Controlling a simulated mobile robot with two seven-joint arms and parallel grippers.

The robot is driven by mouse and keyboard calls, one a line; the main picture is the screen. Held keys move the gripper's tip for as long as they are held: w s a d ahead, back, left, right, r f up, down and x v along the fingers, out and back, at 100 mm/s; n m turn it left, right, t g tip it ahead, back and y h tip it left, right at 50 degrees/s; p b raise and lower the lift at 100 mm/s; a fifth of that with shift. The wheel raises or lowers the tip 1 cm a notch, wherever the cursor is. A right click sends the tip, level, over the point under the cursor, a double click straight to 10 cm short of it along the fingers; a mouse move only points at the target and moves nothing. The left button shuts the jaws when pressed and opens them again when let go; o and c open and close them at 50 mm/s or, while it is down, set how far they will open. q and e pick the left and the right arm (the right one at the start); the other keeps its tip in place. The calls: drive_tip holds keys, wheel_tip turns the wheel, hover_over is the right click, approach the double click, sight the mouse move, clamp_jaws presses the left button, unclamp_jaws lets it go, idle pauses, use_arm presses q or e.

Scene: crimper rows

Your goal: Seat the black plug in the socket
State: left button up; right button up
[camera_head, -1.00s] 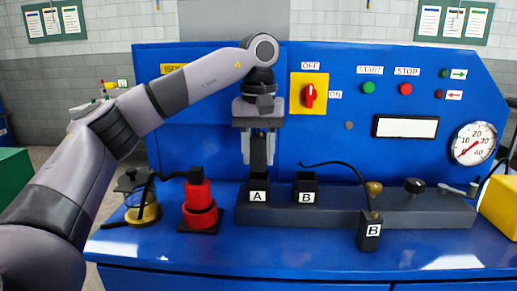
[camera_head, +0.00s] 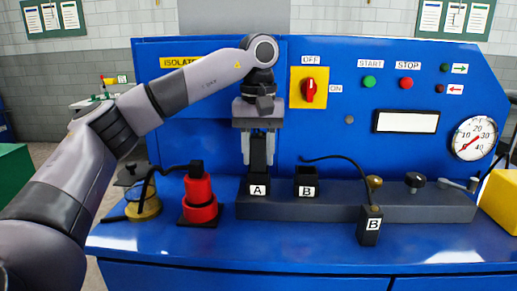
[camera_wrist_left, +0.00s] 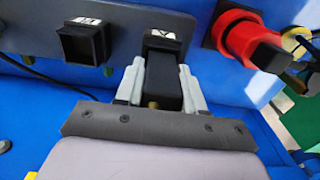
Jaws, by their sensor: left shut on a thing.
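My left gripper (camera_head: 259,150) is shut on a black plug (camera_head: 258,153), held upright over the black socket marked A (camera_head: 257,187). The plug's lower end meets the socket mouth; I cannot tell how deep it is inside. In the left wrist view the plug (camera_wrist_left: 164,82) sits between the two pale fingers of the gripper (camera_wrist_left: 161,88), lined up with the socket marked A (camera_wrist_left: 162,40). The socket marked B (camera_head: 306,184) stands open and empty to the right. Another black plug marked B (camera_head: 370,226) is at the front of the block, with a cable. My right gripper is not in view.
A red cylindrical part (camera_head: 199,198) stands left of the sockets, near a yellow-based item (camera_head: 144,207). A dark block (camera_head: 430,206) carries the sockets and knobs. Behind rises a blue panel with a red rotary switch (camera_head: 309,91) and a gauge (camera_head: 475,139). The bench front is clear.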

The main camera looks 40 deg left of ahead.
sight(258, 135)
use_arm(q)
drive_tip(key=shift+f, duration=0.6)
drive_tip(key=o, duration=1.3)
drive_tip(key=shift+c, duration=0.2)
drive_tip(key=shift+r+p, duration=0.9)
drive_tip(key=shift+r, duration=2.65)
drive_tip(key=shift+s+f, duration=0.1)
